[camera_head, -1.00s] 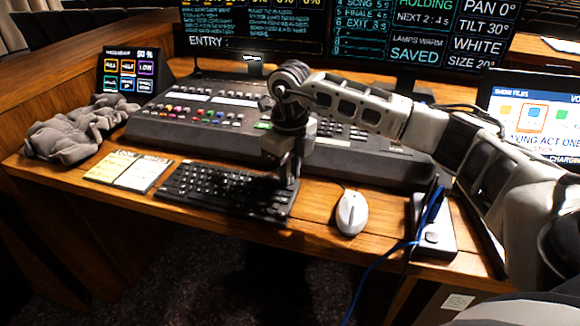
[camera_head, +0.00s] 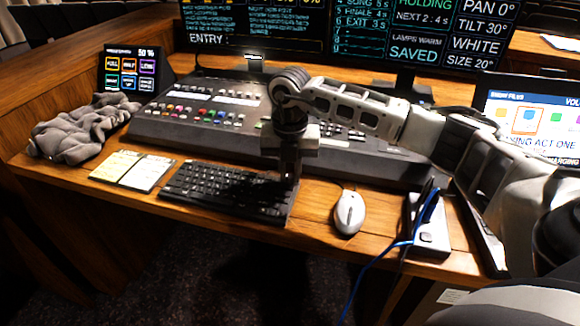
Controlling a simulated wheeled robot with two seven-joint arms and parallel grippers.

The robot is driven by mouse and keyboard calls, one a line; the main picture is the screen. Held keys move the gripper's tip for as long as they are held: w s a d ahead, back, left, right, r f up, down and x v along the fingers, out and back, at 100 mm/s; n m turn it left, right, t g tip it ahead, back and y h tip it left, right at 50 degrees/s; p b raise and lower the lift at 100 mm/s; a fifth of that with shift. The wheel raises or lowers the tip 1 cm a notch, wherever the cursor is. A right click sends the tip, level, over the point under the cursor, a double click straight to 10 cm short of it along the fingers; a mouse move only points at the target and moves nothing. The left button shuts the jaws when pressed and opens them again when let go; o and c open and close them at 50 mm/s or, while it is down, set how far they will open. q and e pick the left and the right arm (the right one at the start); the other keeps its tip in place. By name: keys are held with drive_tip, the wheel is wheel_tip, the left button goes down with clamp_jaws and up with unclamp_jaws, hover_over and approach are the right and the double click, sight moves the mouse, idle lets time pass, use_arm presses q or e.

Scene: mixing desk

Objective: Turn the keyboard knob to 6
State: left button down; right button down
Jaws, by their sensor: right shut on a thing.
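The black keyboard (camera_head: 217,189) lies at the front of the desk, below the mixing console. My right gripper (camera_head: 288,178) points down at the keyboard's upper right corner, its fingers together. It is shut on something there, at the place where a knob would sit. The knob itself is hidden behind the fingers, so its setting cannot be read. My left gripper is not in view.
The console (camera_head: 200,112) stands close behind the keyboard. A white mouse (camera_head: 349,212) and a box with a blue cable (camera_head: 429,238) lie to the right. Paper notes (camera_head: 131,170) and a grey cloth (camera_head: 75,135) lie left. Monitors stand behind.

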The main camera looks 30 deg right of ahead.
sight(290, 176)
drive_tip(key=shift+m+p, duration=0.3)
drive_tip(key=shift+m, duration=0.9)
drive_tip(key=c, duration=1.3)
unclamp_jaws()
wheel_tip(290, 176, up, 16)
